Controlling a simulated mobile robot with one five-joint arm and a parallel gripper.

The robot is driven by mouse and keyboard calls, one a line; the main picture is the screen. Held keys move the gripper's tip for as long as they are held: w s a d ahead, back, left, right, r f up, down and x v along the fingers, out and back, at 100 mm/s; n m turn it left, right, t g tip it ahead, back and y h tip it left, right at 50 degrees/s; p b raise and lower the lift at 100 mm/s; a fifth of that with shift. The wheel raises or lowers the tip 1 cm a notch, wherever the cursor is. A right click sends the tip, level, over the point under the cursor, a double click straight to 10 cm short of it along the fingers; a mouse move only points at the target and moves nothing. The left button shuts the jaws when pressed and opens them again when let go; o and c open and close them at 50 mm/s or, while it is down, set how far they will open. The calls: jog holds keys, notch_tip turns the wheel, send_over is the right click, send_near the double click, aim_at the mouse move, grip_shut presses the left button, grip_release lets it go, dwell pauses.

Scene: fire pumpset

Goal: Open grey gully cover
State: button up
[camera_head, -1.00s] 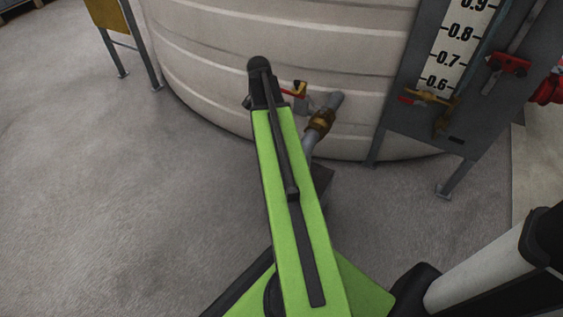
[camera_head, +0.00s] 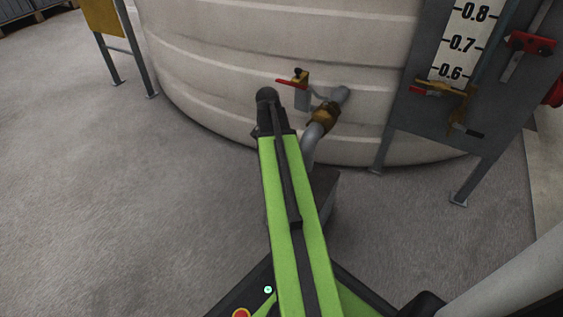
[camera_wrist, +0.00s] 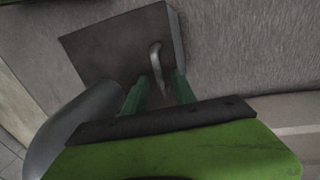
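The grey gully cover (camera_wrist: 115,50) is a flat, dark square plate at the top of the wrist view. A curved metal handle (camera_wrist: 155,62) stands up from it near its right side. In the head view the grey gully box (camera_head: 322,190) sits on the floor by the tank, partly hidden behind my green arm. My gripper (camera_wrist: 161,76) has two green fingers, which are apart. The handle shows between and just beyond their tips; I cannot tell whether they touch it. My gripper is hidden in the head view.
A large cream tank (camera_head: 220,70) stands behind. A grey pipe (camera_head: 315,140) with a brass fitting and a red-handled valve (camera_head: 295,82) runs down beside the gully. A grey gauge panel (camera_head: 410,110) stands on legs at right. The floor (camera_head: 110,210) at left is clear.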

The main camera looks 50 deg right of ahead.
grip_shut()
dwell(1.4)
